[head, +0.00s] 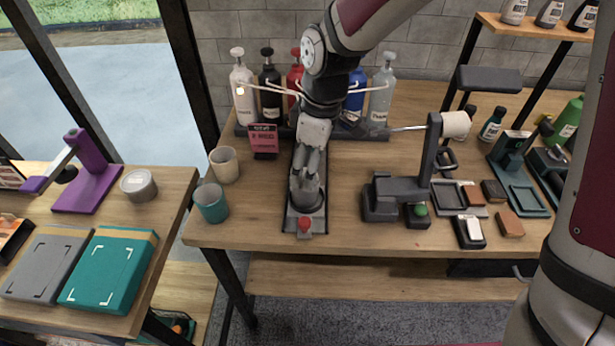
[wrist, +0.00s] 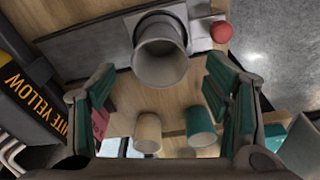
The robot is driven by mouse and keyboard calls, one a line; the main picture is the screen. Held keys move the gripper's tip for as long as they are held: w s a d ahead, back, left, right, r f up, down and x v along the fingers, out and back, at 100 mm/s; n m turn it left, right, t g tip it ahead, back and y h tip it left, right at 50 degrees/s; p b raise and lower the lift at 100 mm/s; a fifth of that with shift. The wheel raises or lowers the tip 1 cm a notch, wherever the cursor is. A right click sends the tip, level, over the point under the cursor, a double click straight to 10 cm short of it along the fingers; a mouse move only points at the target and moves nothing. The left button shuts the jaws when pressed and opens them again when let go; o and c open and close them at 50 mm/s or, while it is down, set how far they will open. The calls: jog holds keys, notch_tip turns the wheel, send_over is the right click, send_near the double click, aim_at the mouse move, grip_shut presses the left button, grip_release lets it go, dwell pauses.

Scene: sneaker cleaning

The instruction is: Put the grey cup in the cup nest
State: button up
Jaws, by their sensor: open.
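The grey cup (wrist: 160,60) stands upright on a long dark base with a red knob (head: 304,224) at its front end. In the head view the cup (head: 307,199) is partly covered by my gripper (head: 309,172). The round seat under the cup, seemingly the cup nest, is mostly hidden by it; how deep the cup sits cannot be told. My gripper is open and points down at the cup. In the wrist view its teal-padded fingers (wrist: 160,75) are on either side, apart from the cup, whose mouth faces the camera.
A beige cup (head: 224,165) and a teal cup (head: 211,203) stand at the table's left edge. Several bottles (head: 382,88) stand in a rack behind. A pink sign (head: 264,139) is left of my gripper. A grey paper-roll stand (head: 396,197) is to the right.

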jog(key=r, duration=0.5)
jog(key=shift+s+d+r, duration=0.15)
jog(key=shift+d+r, duration=0.15)
jog(key=shift+r, duration=0.05)
jog(key=s+d+r+m+t+h, duration=0.2)
jog(key=s+d+r+m+t, duration=0.1)
jog(key=s+d+r+m, duration=0.75)
jog(key=s+d+r+m+p, duration=0.1)
jog(key=s+d+m, duration=0.3)
jog(key=s+d, duration=0.4)
jog(key=shift+s+d+t+y, duration=0.3)
jog(key=shift+s+t, duration=0.1)
jog(key=shift+s, duration=1.3)
